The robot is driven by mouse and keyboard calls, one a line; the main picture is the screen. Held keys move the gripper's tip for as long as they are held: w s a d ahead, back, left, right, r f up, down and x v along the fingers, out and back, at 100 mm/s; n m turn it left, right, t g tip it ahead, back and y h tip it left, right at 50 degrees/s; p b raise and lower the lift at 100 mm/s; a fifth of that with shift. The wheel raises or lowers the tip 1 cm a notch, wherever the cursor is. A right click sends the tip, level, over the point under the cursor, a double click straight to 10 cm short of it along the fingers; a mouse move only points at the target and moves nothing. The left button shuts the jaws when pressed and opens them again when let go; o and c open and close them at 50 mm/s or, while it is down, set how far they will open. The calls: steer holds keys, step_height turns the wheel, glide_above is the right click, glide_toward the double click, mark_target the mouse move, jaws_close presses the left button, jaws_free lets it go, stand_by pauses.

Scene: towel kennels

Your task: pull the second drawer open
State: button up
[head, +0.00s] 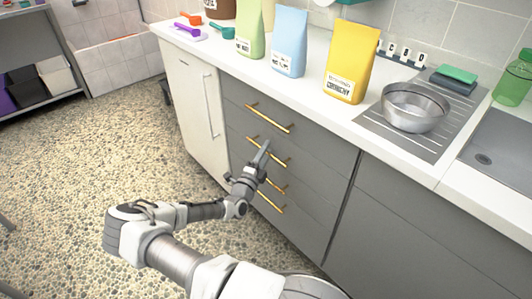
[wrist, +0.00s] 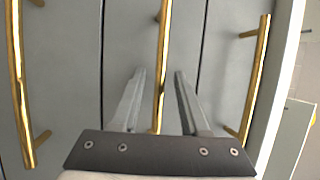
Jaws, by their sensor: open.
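The second drawer (head: 240,140) is a grey front, flush with the fronts above and below it. Its brass bar handle (head: 281,160) runs across it and is partly covered by my gripper (head: 263,156) in the head view. In the wrist view, my gripper (wrist: 159,72) is open, with one finger on each side of the middle handle (wrist: 163,50). The handle shows in the gap, apart from both fingers. How deep it sits between them is hard to tell.
The top drawer's handle (head: 270,117) is above and the third handle (head: 272,180) below, both close to my gripper. A white cabinet door (head: 195,110) stands left. The counter above holds bags and a steel bowl (head: 415,107). The pebbled floor (head: 70,170) is clear.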

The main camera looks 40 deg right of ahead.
jaws_close()
stand_by(1.4)
